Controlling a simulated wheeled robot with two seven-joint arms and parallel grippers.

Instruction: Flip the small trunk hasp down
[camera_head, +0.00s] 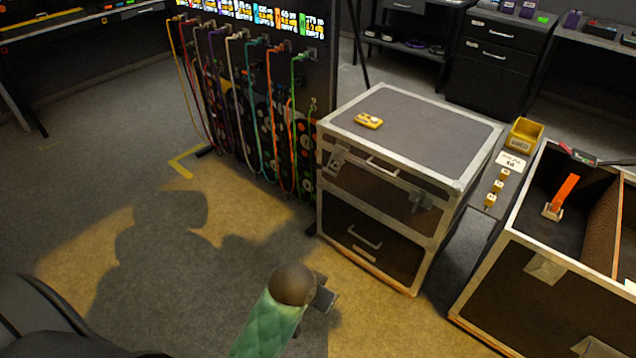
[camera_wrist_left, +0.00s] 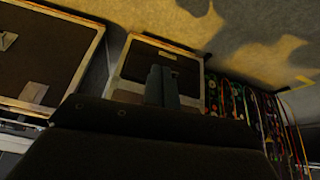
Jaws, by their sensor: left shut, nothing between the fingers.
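The small trunk (camera_head: 400,150) stands at centre right in the head view, a dark case with metal edging and a grey top. Two metal fittings show on its front: a left hasp (camera_head: 337,162) near the left corner and a right hasp (camera_head: 420,200) that sticks out. Whether either is up or down is too small to tell. My left gripper (camera_head: 325,297) is in front of the trunk, apart from it and partly behind my arm. In the left wrist view, its fingers (camera_wrist_left: 163,85) are shut and empty, overlapping the trunk front (camera_wrist_left: 150,62). My right gripper is out of view.
A larger open trunk (camera_head: 540,272) stands at the right with an orange-handled object (camera_head: 563,195) inside. A yellow device (camera_head: 369,120) lies on the small trunk's top. A rack of hanging coloured cables (camera_head: 250,110) stands behind left. The floor at left is clear.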

